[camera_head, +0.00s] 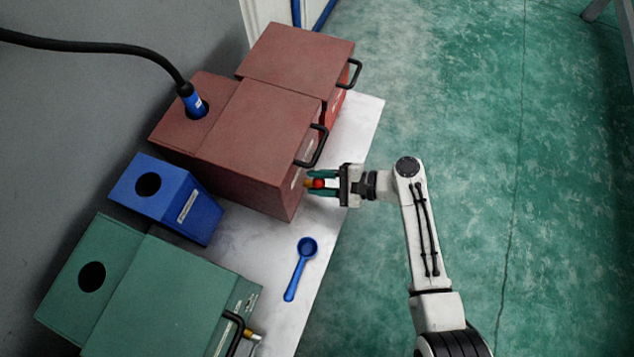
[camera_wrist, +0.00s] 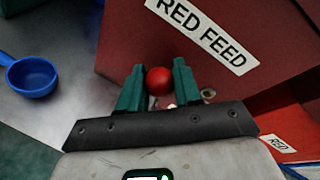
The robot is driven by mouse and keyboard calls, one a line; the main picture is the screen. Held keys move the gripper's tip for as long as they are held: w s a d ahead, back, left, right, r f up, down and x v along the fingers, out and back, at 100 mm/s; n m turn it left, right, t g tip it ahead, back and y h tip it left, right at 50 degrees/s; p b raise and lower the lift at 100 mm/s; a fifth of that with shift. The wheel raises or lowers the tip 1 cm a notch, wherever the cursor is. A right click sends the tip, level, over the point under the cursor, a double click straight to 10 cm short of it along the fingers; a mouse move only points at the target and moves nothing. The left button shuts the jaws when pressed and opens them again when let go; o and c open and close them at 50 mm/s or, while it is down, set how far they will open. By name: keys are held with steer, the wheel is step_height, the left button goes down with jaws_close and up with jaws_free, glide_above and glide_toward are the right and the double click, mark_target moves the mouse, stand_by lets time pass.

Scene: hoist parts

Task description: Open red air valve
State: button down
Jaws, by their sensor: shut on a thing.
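The red air valve (camera_head: 318,183) shows as a small red ball knob on the front of the near red box, with a bit of yellow beside it. In the wrist view the red knob (camera_wrist: 158,81) sits between the two green fingers. My gripper (camera_head: 320,184) reaches in from the right and is shut on the knob. The red box (camera_head: 262,135) carries a white "RED FEED" label (camera_wrist: 203,32) above the knob. The valve's body behind the knob is mostly hidden by the fingers.
A blue scoop (camera_head: 303,262) lies on the pale bench top (camera_head: 350,130). A blue box (camera_head: 165,200) and a green box (camera_head: 160,300) stand to the left. A black hose (camera_head: 110,47) with a blue end enters the red box. Open green floor lies right.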

steer(key=shift+w+d+m+g, duration=0.25)
steer(key=shift+w+m+g, duration=0.15)
steer(key=shift+w+m, duration=0.3)
steer(key=shift+y, duration=0.3)
steer(key=c, duration=0.8)
jaws_free()
steer(key=v, duration=1.1)
steer(key=shift+p, duration=0.4)
steer(key=shift+a, duration=0.1)
